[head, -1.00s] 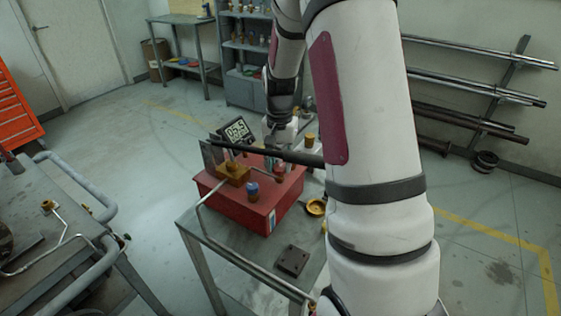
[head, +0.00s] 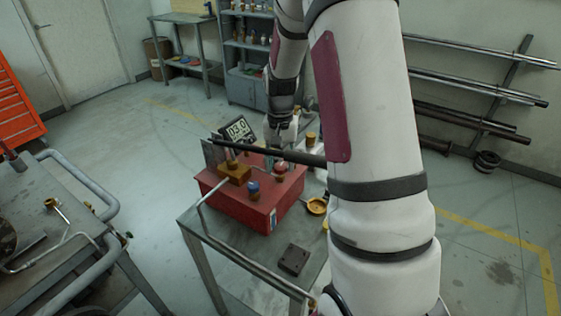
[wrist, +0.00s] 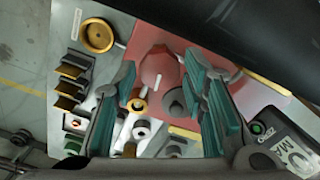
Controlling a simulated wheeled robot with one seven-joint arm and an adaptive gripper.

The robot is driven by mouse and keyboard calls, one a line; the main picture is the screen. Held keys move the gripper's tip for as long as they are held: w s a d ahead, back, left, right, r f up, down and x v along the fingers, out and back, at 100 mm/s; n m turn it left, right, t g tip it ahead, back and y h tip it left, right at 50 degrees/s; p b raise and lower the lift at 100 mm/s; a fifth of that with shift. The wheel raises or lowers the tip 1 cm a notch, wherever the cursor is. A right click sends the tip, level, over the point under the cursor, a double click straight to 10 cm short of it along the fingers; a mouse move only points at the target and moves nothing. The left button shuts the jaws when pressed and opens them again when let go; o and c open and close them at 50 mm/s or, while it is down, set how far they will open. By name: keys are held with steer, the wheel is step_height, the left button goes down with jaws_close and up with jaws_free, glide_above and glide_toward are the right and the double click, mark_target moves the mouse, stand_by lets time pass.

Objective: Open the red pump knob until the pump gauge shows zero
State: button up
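The red pump box (head: 245,208) stands on a grey metal table. Its dark gauge (head: 237,131) seems to read 03.0 in the head view; the wrist view shows only part of the gauge (wrist: 292,150), cut off at the edge. A red knob (wrist: 157,68) shows between the teal-padded fingers of my gripper (wrist: 160,72) in the wrist view. The fingers are spread, with visible gaps beside the knob; contact cannot be told. In the head view, my gripper (head: 281,130) is behind a black bar, and a red knob (head: 281,167) shows in front of the bar.
The black bar (head: 285,156) runs above the box, close to my gripper, and fills the wrist view's upper right. A blue knob (head: 253,188) and brass block (head: 234,172) are on the box.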

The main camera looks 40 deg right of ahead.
mark_target(280, 165)
steer(key=shift+r, duration=0.1)
step_height(280, 165, up, 12)
stand_by(0.7)
stand_by(0.4)
steer(key=shift+n+t, duration=0.5)
steer(key=shift+n, duration=0.4)
steer(key=s+a+r, duration=0.1)
steer(key=a, duration=0.1)
steer(key=s+a+r, duration=0.1)
steer(key=a+r, duration=0.1)
steer(key=s+a+r, duration=0.1)
steer(key=a+r, duration=0.1)
steer(key=shift+s+r, duration=0.15)
steer(key=shift+s, duration=0.15)
steer(key=s+a+r+n+t, duration=0.1)
steer(key=s+a+n, duration=0.2)
steer(key=s+a, duration=0.4)
steer(key=s+a+r+n+t, duration=0.2)
steer(key=s+a+n, duration=0.2)
steer(key=s, duration=0.8)
steer(key=shift+s+a+r+t, duration=0.2)
steer(key=shift+a+r+t, duration=0.1)
steer(key=shift+a, duration=1.05)
